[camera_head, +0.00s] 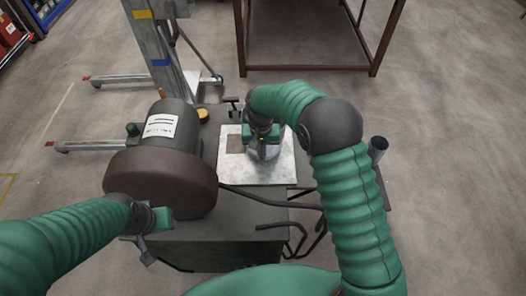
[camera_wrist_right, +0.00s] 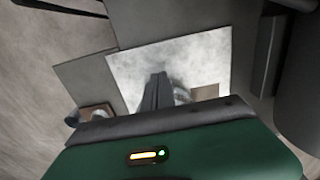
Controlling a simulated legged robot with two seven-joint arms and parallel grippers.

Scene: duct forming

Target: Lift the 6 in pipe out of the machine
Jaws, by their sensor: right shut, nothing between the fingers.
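The machine has a dark green motor (camera_head: 172,125) with a white label, a round brown drum (camera_head: 160,182) and a pale plate (camera_head: 230,174) with a square opening. My right gripper (camera_head: 264,150) is over the plate, pointing down. In the right wrist view its fingers (camera_wrist_right: 157,90) are shut together with nothing between them. A greyish round piece (camera_wrist_right: 181,93), possibly the pipe, shows just beside the fingers and is mostly hidden. My left gripper (camera_head: 150,228) is at the drum's lower edge; its fingers are too unclear to read.
A grey open-ended tube (camera_head: 378,147) stands right of my right arm. Bent dark bars (camera_head: 285,232) stick out below the plate. A lift stand (camera_head: 160,50) is behind the machine, and a brown metal frame (camera_head: 305,68) stands at the back. Floor at the right is clear.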

